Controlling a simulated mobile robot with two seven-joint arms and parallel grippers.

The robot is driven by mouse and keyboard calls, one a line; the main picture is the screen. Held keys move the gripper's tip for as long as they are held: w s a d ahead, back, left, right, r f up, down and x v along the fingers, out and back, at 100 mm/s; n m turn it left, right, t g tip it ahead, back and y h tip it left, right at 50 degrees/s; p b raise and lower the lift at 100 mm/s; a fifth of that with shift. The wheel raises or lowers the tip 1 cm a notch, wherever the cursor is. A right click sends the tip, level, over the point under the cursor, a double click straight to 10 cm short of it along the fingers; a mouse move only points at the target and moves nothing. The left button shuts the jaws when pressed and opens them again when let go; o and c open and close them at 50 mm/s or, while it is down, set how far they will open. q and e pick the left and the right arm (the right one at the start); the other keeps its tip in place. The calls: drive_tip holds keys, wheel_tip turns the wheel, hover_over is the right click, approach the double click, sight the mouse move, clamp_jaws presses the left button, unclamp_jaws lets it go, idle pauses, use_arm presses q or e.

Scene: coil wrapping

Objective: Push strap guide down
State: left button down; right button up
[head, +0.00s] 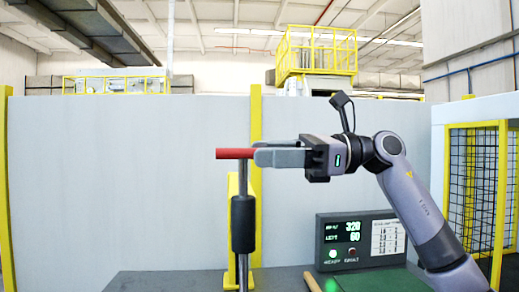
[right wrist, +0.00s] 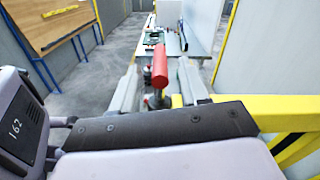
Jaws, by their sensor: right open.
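The strap guide appears to be the upright metal post with a red crossbar handle (head: 231,153) on top and a black sleeve (head: 243,222) lower down. My right gripper (head: 262,156) reaches in from the right, level with the handle, and its fingers overlap the handle's right end. In the right wrist view the red handle (right wrist: 160,68) shows between the two spread fingers of my right gripper (right wrist: 158,88), with gaps on both sides. The right gripper is open and not closed on the handle. My left gripper is not in view.
A control box (head: 361,239) with a lit display stands on the table, right of the post. A yellow upright (head: 255,115) stands behind the post, before a grey wall panel (head: 120,190). A yellow mesh fence (head: 474,185) is at the right. The table's left part looks clear.

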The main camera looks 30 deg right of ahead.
drive_tip(key=shift+x, duration=1)
clamp_jaws()
wheel_tip(320, 180, down, 5)
drive_tip(key=b, duration=0.3)
drive_tip(key=shift+r, duration=0.2)
unclamp_jaws()
